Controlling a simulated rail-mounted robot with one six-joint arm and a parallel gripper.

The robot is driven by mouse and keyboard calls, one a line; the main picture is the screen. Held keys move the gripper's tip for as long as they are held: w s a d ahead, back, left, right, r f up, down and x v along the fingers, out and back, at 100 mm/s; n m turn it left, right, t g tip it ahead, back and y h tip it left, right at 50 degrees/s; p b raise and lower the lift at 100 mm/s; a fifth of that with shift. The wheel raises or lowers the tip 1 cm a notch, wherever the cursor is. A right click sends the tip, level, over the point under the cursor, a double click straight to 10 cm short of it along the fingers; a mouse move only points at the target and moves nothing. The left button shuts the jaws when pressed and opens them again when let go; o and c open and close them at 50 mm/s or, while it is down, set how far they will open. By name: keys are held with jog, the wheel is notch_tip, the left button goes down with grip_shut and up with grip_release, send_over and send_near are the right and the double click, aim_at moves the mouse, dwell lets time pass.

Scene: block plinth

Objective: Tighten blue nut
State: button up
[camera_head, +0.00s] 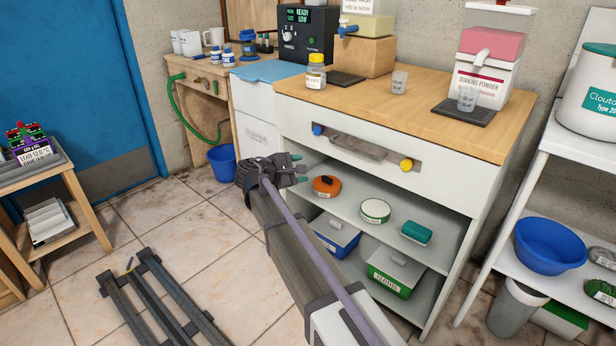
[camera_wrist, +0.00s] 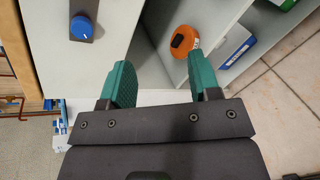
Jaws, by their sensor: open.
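The blue nut (camera_head: 317,129) is a round blue knob at the left end of the white drawer front (camera_head: 450,189), below the wooden worktop. In the wrist view the blue nut (camera_wrist: 82,28) shows at the upper left on a dark mount, beyond and left of my fingers. My gripper (camera_head: 298,168) is below and slightly left of the nut in the head view. In the wrist view my gripper (camera_wrist: 163,77) has its two teal fingers spread, with nothing between them. The nut is apart from both fingers.
A yellow knob (camera_head: 406,165) is at the drawer's right end, with a bar handle (camera_head: 357,146) between the knobs. Open shelves below hold an orange round container (camera_head: 326,186), tins and boxes. A blue bucket (camera_head: 222,162) stands left of the cabinet.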

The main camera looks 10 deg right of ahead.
aim_at(316, 131)
jog(key=w+a+r+n+t+h+p, duration=0.2)
jog(key=w+r+n+t, duration=0.3)
jog(key=n, duration=0.3)
jog(key=shift+g, duration=0.7)
jog(key=x, duration=0.7)
jog(key=r+x, duration=0.1)
jog(key=x, duration=0.3)
jog(key=shift+s+d, duration=0.2)
jog(key=shift+s, duration=0.1)
jog(key=shift+c, duration=0.3)
jog(key=c, duration=0.9)
